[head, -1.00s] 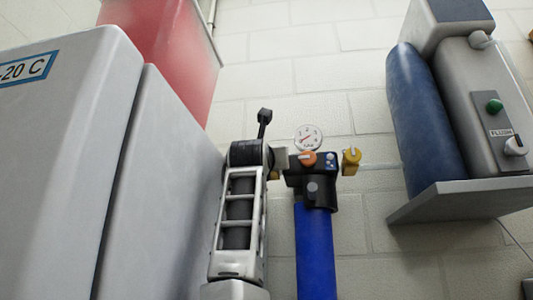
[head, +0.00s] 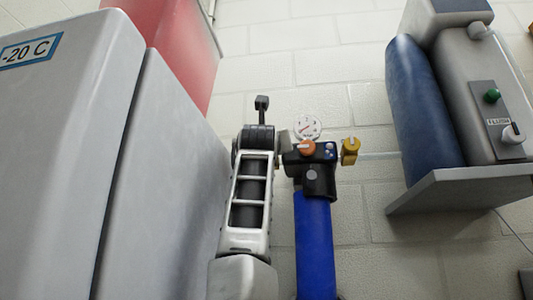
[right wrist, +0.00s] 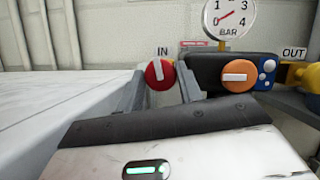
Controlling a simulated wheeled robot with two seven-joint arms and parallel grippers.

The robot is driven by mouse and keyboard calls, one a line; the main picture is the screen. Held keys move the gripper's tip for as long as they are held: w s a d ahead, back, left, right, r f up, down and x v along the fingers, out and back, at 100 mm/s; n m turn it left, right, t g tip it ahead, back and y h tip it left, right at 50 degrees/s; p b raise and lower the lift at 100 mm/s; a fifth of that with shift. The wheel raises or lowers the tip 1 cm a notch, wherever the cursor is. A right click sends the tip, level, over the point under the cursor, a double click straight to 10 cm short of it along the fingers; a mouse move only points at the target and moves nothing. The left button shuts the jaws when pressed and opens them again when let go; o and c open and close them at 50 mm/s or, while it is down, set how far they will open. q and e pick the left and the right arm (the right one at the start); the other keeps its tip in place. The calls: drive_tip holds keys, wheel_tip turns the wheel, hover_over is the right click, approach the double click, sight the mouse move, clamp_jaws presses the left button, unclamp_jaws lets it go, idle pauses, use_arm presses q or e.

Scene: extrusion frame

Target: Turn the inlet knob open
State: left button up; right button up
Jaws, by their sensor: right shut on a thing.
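The red inlet knob (right wrist: 163,74) with a white bar sits under the "IN" label in the right wrist view. Its bar stands nearly upright, tilted slightly. My right gripper (right wrist: 162,88) has one finger on each side of this knob and is shut on it. In the head view, my right arm comes up from below, and its gripper (head: 284,144) reaches the left side of the black filter head (head: 318,157). The inlet knob is hidden there behind the gripper and wrist. My left gripper is in neither view.
An orange knob (right wrist: 239,76) and a pressure gauge (right wrist: 229,17) sit right of the inlet; the gauge needle is near 0. A yellow outlet knob (head: 349,151) is further right. A blue cylinder (head: 314,245) hangs below. A grey freezer (head: 165,180) stands close left of my arm.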

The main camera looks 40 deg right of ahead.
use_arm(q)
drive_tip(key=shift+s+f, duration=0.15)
use_arm(e)
drive_tip(key=n+y, duration=0.2)
drive_tip(key=n, duration=0.4)
drive_tip(key=n+y, duration=0.3)
drive_tip(key=n, duration=0.3)
drive_tip(key=n+y, duration=0.2)
drive_tip(key=n, duration=0.4)
drive_tip(key=shift+s+d+r+n+t+y, duration=0.1)
drive_tip(key=shift+s+r+n+t+y, duration=0.1)
drive_tip(key=shift+r+n+t+y, duration=0.15)
drive_tip(key=shift+n, duration=0.25)
drive_tip(key=o, duration=1)
drive_tip(key=shift+s+f, duration=0.1)
